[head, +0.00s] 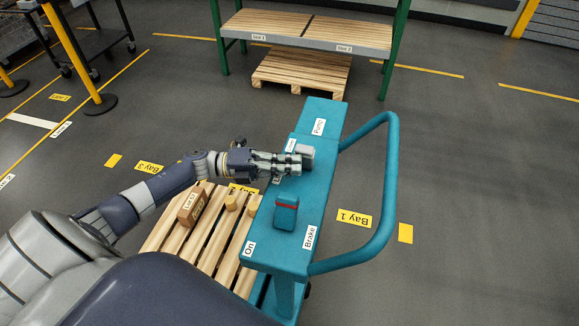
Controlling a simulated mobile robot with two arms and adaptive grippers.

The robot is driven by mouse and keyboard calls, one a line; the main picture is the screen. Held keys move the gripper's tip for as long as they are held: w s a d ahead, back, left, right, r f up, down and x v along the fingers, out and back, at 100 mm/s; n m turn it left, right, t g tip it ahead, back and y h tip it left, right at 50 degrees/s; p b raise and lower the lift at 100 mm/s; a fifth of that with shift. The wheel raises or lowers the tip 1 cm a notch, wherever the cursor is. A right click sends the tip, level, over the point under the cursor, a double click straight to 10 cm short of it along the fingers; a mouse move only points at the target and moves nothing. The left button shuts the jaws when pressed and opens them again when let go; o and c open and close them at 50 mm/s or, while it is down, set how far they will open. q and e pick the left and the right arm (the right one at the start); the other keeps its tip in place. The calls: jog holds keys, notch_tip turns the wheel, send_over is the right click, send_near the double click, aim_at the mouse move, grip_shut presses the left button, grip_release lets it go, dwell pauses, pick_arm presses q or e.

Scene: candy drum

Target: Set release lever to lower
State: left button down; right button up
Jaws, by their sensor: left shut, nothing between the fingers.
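The teal console (312,195) of a cart runs up the middle of the head view. A small dark grey block (306,151), which looks like the release lever's handle, shows on it below the Pump label. My left gripper (297,163) reaches in from the left over the console. Its fingers are shut with nothing between them, and their tips lie against or just beside the grey block; I cannot tell if they touch. The fingers partly cover the small labels there, so the lever's setting is not readable. My right gripper is not in view.
A teal brake block (286,214) with a red stripe stands nearer on the console, by the On and Brake labels. A teal handle loop (390,190) bounds the right side. A pallet (215,235) with a box (192,207) lies left below. A rack (310,35) stands behind.

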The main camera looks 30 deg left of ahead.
pick_arm(q)
jog(key=shift+w+a+r+n+y, duration=0.15)
jog(key=shift+w+r+n, duration=0.25)
jog(key=shift+w+n, duration=0.15)
jog(key=shift+w+a+r+n+y, duration=0.15)
jog(key=shift+w+r+n, duration=0.25)
jog(key=shift+n, duration=0.25)
jog(key=shift+w+a+r+n, duration=0.1)
jog(key=shift+w+n, duration=0.5)
jog(key=shift+n, duration=0.1)
jog(key=shift+w+a+n+g, duration=0.15)
jog(key=shift+w+n+g, duration=0.15)
jog(key=shift+w+n, duration=0.25)
jog(key=shift+w+a+r+b, duration=0.1)
jog(key=shift+w+b, duration=0.35)
jog(key=shift+b, duration=0.1)
jog(key=v, duration=1.2)
jog(key=shift+r, duration=0.25)
